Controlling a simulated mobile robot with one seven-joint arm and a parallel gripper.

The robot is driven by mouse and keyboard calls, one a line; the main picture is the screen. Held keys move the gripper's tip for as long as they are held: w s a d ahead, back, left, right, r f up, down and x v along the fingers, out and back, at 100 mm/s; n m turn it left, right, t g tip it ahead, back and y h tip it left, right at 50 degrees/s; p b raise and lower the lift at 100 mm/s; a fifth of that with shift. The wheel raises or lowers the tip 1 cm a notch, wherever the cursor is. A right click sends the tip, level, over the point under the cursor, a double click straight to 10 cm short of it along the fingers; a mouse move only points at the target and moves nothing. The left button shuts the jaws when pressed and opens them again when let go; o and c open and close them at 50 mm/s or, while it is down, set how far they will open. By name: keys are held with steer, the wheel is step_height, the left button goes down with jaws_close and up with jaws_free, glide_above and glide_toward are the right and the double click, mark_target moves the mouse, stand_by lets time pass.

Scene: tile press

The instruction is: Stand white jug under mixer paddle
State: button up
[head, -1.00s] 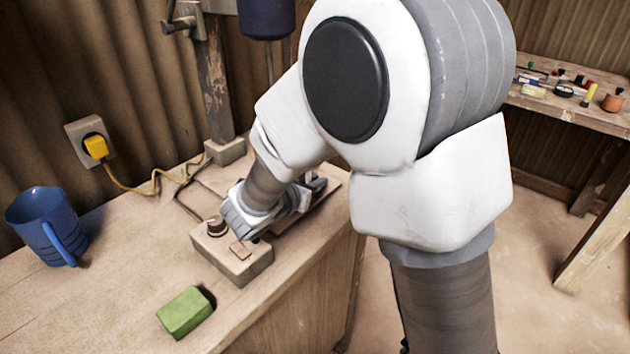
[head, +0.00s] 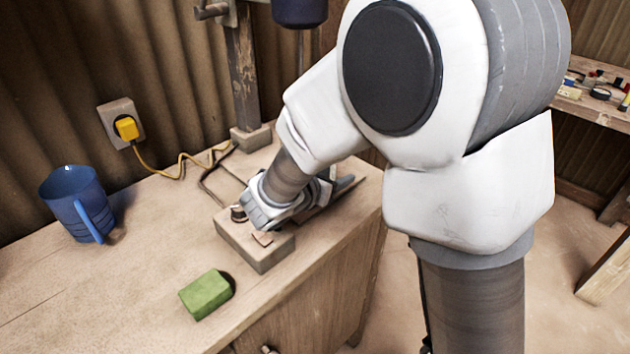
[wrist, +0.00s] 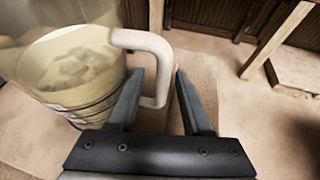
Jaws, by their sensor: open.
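The white jug (wrist: 95,105) shows at the left in the wrist view, upright, its handle (wrist: 152,42) on the right. Pale, lumpy contents show inside. My gripper (wrist: 156,75) is open, with one finger on each side of the lower handle. I cannot tell whether either finger touches it. In the head view my arm hides the jug, and my gripper is only partly visible beyond the wrist. The mixer's dark blue motor (head: 299,10) is at the top, with a thin shaft (head: 300,52) running down behind my arm. The paddle end is hidden in the head view.
A control box (head: 252,246) with a knob stands beside my wrist. A green block (head: 206,295) lies in front, and a blue jug (head: 76,205) stands at the left. The mixer post (head: 243,80) rises behind.

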steer(key=p+v, duration=0.3)
steer(key=v, duration=1.3)
steer(key=s+d+r+m+g+y, duration=0.15)
steer(key=s+d+m+g, duration=0.35)
steer(key=d+m, duration=0.5)
steer(key=s+d+r+m+g+y, duration=0.1)
steer(key=s+d+m+g+y, duration=0.2)
steer(key=s+d+m, duration=0.7)
step_height(320, 180, up, 18)
steer(key=w+a+m+t+y+p, duration=0.1)
steer(key=a+m+t+y+p, duration=0.1)
steer(key=m+p, duration=0.7)
steer(key=y+p, duration=0.1)
steer(key=p, duration=0.4)
steer(key=shift+w+a+p, duration=0.15)
steer(key=shift+w+p, duration=0.15)
steer(key=shift+p, duration=0.05)
